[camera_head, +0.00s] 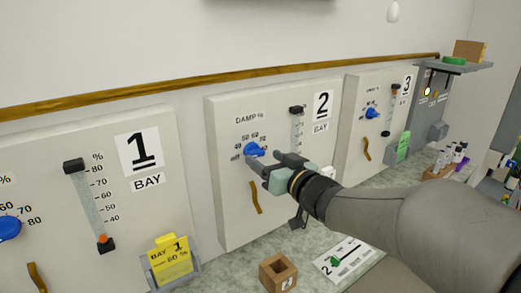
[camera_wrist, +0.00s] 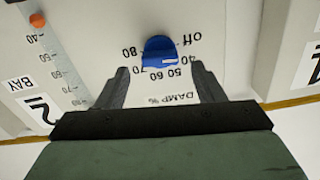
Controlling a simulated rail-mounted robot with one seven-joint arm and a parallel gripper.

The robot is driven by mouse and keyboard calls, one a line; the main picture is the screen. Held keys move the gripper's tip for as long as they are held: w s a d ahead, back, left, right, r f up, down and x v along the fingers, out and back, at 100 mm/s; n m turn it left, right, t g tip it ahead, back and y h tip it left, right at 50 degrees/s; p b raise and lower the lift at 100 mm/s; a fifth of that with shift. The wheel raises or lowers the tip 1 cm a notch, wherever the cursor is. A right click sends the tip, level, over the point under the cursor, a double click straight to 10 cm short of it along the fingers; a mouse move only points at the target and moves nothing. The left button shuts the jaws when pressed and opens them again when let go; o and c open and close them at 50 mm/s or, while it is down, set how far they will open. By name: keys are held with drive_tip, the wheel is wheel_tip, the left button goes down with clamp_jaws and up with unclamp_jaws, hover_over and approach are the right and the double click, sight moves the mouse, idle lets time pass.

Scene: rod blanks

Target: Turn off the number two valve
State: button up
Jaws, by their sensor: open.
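The bay 2 panel (camera_head: 230,200) carries a blue knob (camera_head: 254,149) on a dial marked DAMP %. In the wrist view, which shows the panel upside down, the knob (camera_wrist: 160,50) sits among the marks off, 40, 50, 60, 70 and 80. Its exact setting is hard to tell. My gripper (camera_head: 266,160) is open in front of the panel, close to the knob. In the wrist view my gripper's fingers (camera_wrist: 160,69) stand apart on either side below the knob in the picture, and nothing is between their tips.
A slider (camera_head: 297,125) is on the same panel, right of the knob. The bay 1 panel (camera_head: 90,225) and bay 3 panel (camera_head: 384,90) flank it. A small wooden box (camera_head: 278,274) and a card marked 2 (camera_head: 343,259) lie on the counter below.

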sight(258, 154)
drive_tip(key=shift+x, duration=1.85)
drive_tip(key=c, duration=1)
drive_tip(key=shift+f+n+b, duration=0.3)
drive_tip(key=shift+n+b, duration=0.6)
drive_tip(key=shift+b, duration=0.3)
drive_tip(key=shift+r+n+b, duration=0.15)
drive_tip(key=shift+n+b, duration=0.6)
drive_tip(key=shift+n, duration=0.05)
drive_tip(key=shift+r, duration=0.15)
